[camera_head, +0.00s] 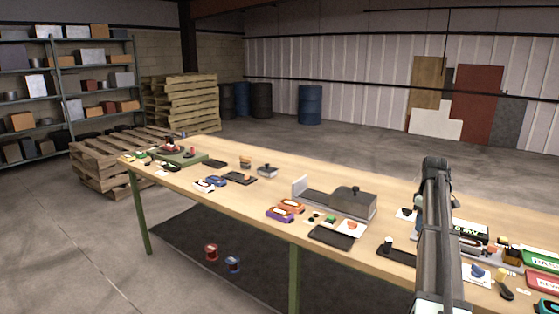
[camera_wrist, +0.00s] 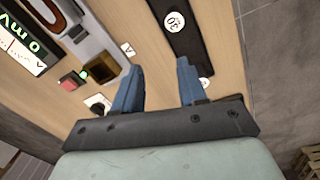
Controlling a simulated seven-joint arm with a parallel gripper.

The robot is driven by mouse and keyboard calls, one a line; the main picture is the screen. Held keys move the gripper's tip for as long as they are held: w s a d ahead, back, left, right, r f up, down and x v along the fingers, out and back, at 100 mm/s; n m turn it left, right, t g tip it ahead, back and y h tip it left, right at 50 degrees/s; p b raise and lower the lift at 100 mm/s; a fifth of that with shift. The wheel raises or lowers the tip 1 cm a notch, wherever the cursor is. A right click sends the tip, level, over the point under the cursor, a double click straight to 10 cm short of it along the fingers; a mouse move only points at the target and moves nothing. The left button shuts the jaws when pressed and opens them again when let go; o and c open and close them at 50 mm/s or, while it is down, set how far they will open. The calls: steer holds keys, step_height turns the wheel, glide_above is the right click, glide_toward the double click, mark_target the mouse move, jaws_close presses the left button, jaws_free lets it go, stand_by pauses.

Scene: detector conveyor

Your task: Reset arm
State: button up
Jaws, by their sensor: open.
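My arm rises in front of the right part of the long wooden table (camera_head: 250,200) in the head view. My gripper (camera_wrist: 158,80) shows in the wrist view with its two blue fingers apart and nothing between them. It is over the tabletop, beside a black strip with a round white label (camera_wrist: 178,24). The fingertips do not show in the head view, where the arm hides part of the table. A grey detector box with a short conveyor (camera_head: 345,203) stands on the table left of my arm.
Near the fingers are a brown block (camera_wrist: 100,76) and a device with a display (camera_wrist: 25,42). Green and red trays (camera_head: 542,258) lie at the table's right end. Small items are scattered along the table. Shelves (camera_head: 60,90), pallets (camera_head: 180,105) and barrels (camera_head: 310,105) stand behind.

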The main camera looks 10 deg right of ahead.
steer(key=w+a+f+n, duration=0.2)
steer(key=w+a, duration=0.1)
steer(key=a, duration=0.5)
steer(key=w+a+f+n, duration=0.2)
steer(key=w+a, duration=0.2)
steer(key=a, duration=0.5)
steer(key=w+a+f+n+t, duration=0.1)
steer(key=w+a+f, duration=0.1)
steer(key=a, duration=0.7)
steer(key=shift+w+n+h, duration=0.3)
steer(key=shift+w+n, duration=0.1)
steer(key=shift+w, duration=0.45)
steer(key=s+a+f+m+g+y, duration=0.1)
steer(key=s+a+f, duration=0.3)
steer(key=a+f, duration=0.6)
steer(key=s+a+f+m+g, duration=0.1)
steer(key=s+a+f, duration=0.3)
steer(key=a+f, duration=0.65)
steer(key=s+f+m+g, duration=0.3)
steer(key=s+f+m, duration=0.1)
steer(key=s+f, duration=1.85)
steer(key=s+f+m+g, duration=0.1)
steer(key=s+f, duration=0.3)
steer(key=s, duration=0.9)
steer(key=s+d+f+m+g, duration=0.1)
steer(key=s+f+m, duration=0.3)
steer(key=s, duration=0.9)
steer(key=shift+s+d+f+g, duration=0.15)
steer(key=shift+s+f+g, duration=0.05)
steer(key=shift+f+g, duration=0.4)
